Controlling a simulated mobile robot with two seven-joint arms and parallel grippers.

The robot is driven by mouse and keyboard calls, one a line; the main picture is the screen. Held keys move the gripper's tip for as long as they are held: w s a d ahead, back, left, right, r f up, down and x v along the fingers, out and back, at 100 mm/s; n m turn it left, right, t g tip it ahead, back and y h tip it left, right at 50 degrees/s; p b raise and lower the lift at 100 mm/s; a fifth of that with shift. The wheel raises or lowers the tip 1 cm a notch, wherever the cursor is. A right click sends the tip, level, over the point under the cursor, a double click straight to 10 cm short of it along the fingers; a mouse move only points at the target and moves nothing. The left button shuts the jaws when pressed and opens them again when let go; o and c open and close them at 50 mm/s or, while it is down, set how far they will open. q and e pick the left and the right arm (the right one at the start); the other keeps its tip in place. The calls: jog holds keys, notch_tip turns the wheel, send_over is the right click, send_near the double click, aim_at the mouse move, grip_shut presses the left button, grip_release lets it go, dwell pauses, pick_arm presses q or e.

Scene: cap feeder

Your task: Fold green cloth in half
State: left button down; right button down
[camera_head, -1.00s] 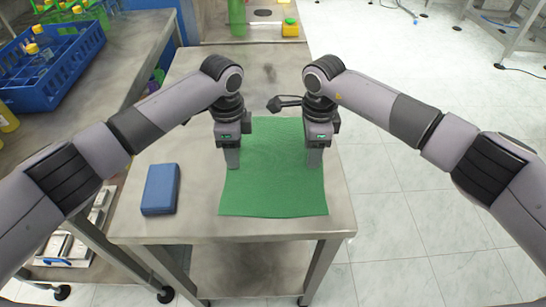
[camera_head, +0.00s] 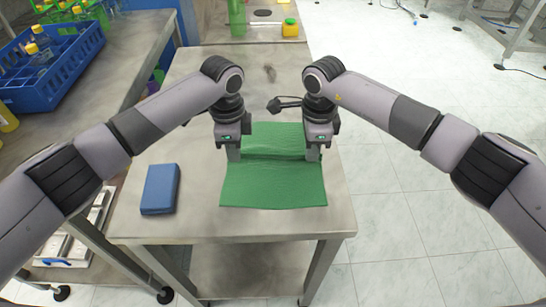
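The green cloth (camera_head: 272,185) lies on the metal table in the camera_head view. Its front part is flat, and a raised crease runs across it between my two grippers. My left gripper (camera_head: 233,158) is at the cloth's left side and my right gripper (camera_head: 313,157) is at its right side, both pointing down. The cloth is drawn up at both sets of fingertips, so each gripper appears shut on it. The fingertips themselves are partly hidden by cloth.
A blue block (camera_head: 160,189) lies on the table (camera_head: 195,220) left of the cloth. A blue crate (camera_head: 50,65) with yellow-capped bottles stands on the left bench. A yellow-capped container (camera_head: 290,28) stands at the back. The table's front strip is clear.

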pick_arm(q)
jog(key=shift+r, duration=0.1)
pick_arm(e)
jog(key=shift+r, duration=0.1)
